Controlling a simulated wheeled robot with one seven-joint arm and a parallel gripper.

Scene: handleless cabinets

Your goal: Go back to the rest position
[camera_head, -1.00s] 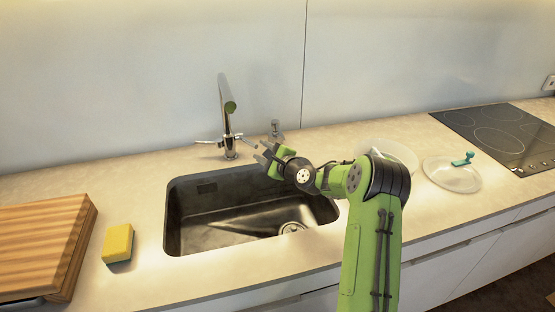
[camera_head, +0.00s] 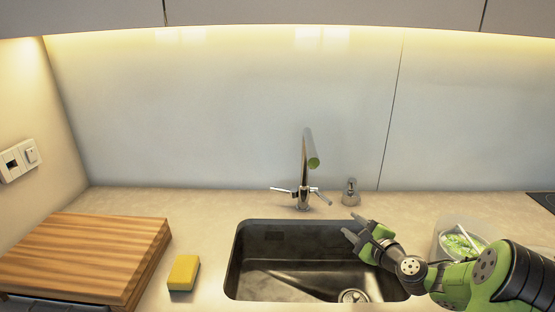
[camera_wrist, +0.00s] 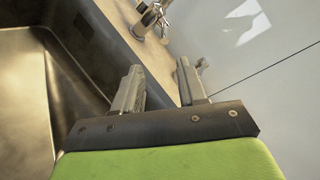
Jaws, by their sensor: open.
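My gripper (camera_head: 357,231) is above the right back part of the sink (camera_head: 290,240) in the head view, with my green arm reaching in from the lower right. In the wrist view my gripper (camera_wrist: 165,82) shows two grey fingers standing apart with nothing between them. The faucet (camera_head: 304,170) stands behind the sink, to the left of my gripper, and its base (camera_wrist: 150,18) shows at the top of the wrist view.
A wooden board (camera_head: 85,255) lies at the left, with a yellow sponge (camera_head: 183,272) beside it. A soap dispenser (camera_head: 350,192) stands right of the faucet. A clear container (camera_head: 465,238) with something green is partly hidden by my arm. A wall socket (camera_head: 20,158) is at left.

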